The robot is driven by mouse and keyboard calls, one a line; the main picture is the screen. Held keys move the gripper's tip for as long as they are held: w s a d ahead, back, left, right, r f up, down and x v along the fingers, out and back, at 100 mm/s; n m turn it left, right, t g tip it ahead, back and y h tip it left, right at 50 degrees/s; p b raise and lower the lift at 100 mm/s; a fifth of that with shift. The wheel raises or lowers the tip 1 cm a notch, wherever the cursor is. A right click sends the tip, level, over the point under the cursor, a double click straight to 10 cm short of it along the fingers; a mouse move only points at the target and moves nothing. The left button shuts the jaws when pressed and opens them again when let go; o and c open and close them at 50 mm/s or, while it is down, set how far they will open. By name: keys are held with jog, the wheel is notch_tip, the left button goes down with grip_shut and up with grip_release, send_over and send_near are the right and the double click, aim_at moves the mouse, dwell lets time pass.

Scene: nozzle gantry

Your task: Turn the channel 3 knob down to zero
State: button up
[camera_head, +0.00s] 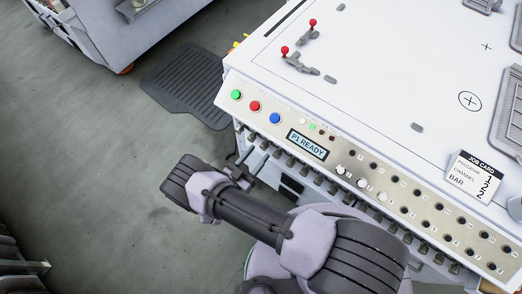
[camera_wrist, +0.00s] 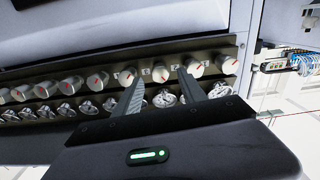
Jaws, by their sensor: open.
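In the wrist view a row of round pale knobs with red pointer marks runs along a dark rail. My gripper (camera_wrist: 161,75) is open, with a finger on each side of one knob (camera_wrist: 160,73), third from the right end. Whether the fingers touch it, I cannot tell. Other knobs flank it on the right (camera_wrist: 193,66) and on the left (camera_wrist: 127,76). The small labels between the knobs are too blurred to read, so I cannot confirm which is channel 3. In the head view my gripper (camera_head: 252,165) is under the console's front edge, partly hidden by my arm.
A row of metal fittings (camera_wrist: 164,99) hangs just below the knobs. The console (camera_head: 370,60) has green, red and blue buttons and a display (camera_head: 307,145) reading P1 READY. A job card (camera_head: 472,178) reads program 1, channel 2, bar 2. Cables (camera_wrist: 305,64) hang at right.

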aim_at(262, 148)
jog(key=shift+x, duration=1.5)
grip_shut()
